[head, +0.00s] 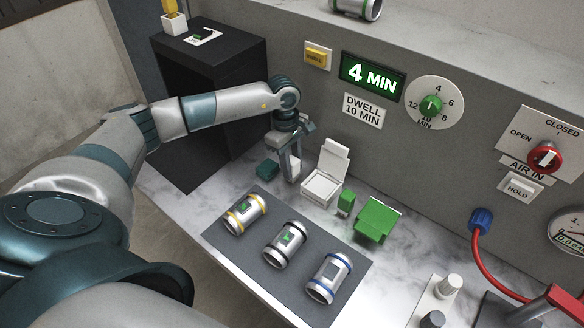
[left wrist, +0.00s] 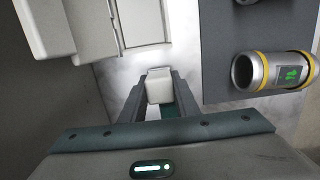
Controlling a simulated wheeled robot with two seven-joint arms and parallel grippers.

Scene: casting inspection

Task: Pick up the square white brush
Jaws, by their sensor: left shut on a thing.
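My left gripper (head: 291,172) points down over the marble bench, left of the open white box (head: 322,186). In the left wrist view its two fingers (left wrist: 159,98) are closed on the sides of a small white block, the square white brush (left wrist: 159,84). The brush's pale end shows between the fingertips, with a bit of teal below it. In the head view the fingers mostly hide the brush, and I cannot tell whether it touches the bench. My right gripper is not in view.
A grey mat (head: 221,238) holds three metal cylinders with yellow, black and blue rings. A small green block (head: 346,202) and a green box (head: 378,222) stand right of the white box. A dark cabinet (head: 208,95) is behind my arm. The panel wall closes the back.

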